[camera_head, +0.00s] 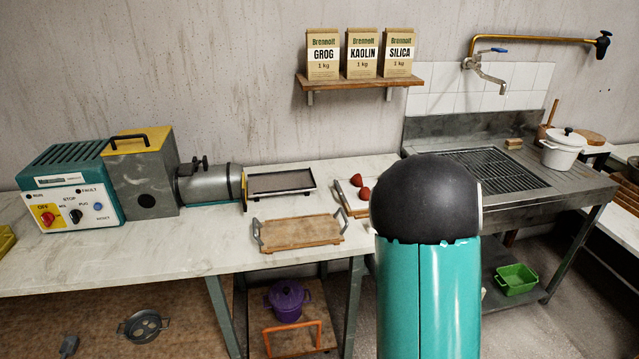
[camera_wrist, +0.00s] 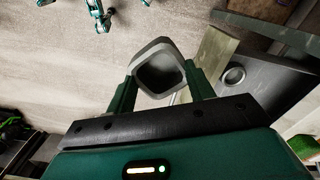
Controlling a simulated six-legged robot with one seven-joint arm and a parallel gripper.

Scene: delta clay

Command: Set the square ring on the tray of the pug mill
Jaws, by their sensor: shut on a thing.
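In the wrist view a grey square ring (camera_wrist: 149,49) with rounded corners and an open middle sits between the fingers. My gripper (camera_wrist: 161,76) is shut on it and holds it clear of any surface seen. The pug mill (camera_head: 150,178) stands on the left of the bench in the head view, with a teal control box and a grey barrel pointing right. Its flat dark tray (camera_head: 280,182) lies at the barrel's mouth and looks empty. My gripper and the ring do not show in the head view, where my arm blocks the right middle.
A wooden board with grey handles (camera_head: 300,231) lies in front of the tray. A small board with red lumps (camera_head: 358,192) lies to its right. A shelf (camera_head: 358,82) with three bags hangs above. In the wrist view a dark panel with a round hole (camera_wrist: 235,76) is at right.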

